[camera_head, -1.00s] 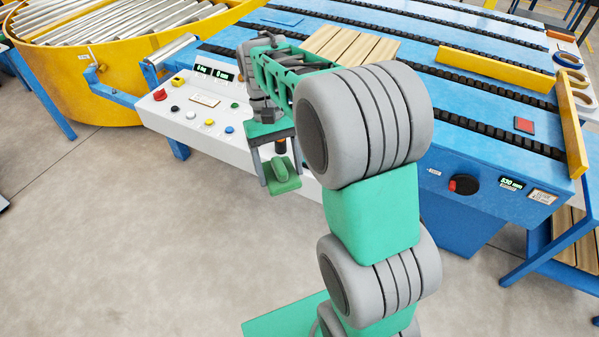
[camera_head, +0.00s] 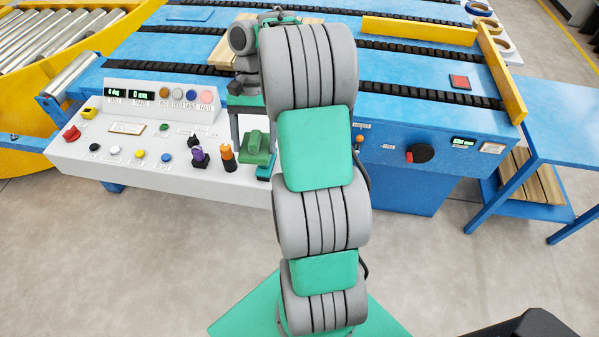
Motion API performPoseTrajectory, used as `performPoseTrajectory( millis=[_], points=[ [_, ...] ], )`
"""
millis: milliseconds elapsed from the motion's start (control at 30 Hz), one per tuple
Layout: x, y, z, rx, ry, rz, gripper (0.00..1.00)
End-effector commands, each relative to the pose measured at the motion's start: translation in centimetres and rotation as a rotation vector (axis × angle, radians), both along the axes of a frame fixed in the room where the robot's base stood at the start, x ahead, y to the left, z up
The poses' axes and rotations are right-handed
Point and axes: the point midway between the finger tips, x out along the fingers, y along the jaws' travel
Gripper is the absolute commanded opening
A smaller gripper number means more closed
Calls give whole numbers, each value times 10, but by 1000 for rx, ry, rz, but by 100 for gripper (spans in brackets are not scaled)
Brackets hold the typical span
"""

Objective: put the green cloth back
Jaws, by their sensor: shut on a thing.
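A green cloth (camera_head: 256,146), a folded lump with a flatter part below it, hangs between the two grey fingers of my gripper (camera_head: 253,136). My gripper points down and is shut on the cloth. In the picture it stands at the right end of the white control panel (camera_head: 75,150), just right of an orange-topped knob. I cannot tell whether the cloth touches the panel. My arm hides the area just right of the gripper.
The panel carries a red button (camera_head: 72,133), a purple knob (camera_head: 200,157) and an orange-topped knob (camera_head: 228,157). A small teal thing (camera_head: 266,168) shows beside the cloth. Behind lies the blue conveyor (camera_head: 400,70) with yellow guides (camera_head: 419,31). The floor in front is clear.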

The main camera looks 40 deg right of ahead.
Motion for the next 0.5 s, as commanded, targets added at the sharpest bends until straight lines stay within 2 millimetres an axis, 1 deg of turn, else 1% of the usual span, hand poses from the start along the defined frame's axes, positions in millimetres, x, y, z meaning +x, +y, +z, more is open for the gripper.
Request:
performPoseTrajectory(
  millis=[33,67,100,167,200,267,300,400,500],
  points=[
    [-9,-29,-9,2,0,-155,40],
    [-14,-44,-12,1,-1,-254,40],
    [-22,-64,-16,1,-2,-389,40],
    [-37,-93,-22,0,-1,-594,40],
    [-48,-111,-26,0,-2,-733,40],
    [-66,-137,-30,-1,-3,-940,40],
    [-79,-153,-32,-1,-3,-1073,40],
    [-108,-184,-36,-2,-3,-1358,40],
    [-129,-202,-37,-2,-2,-1552,40]
  ],
)
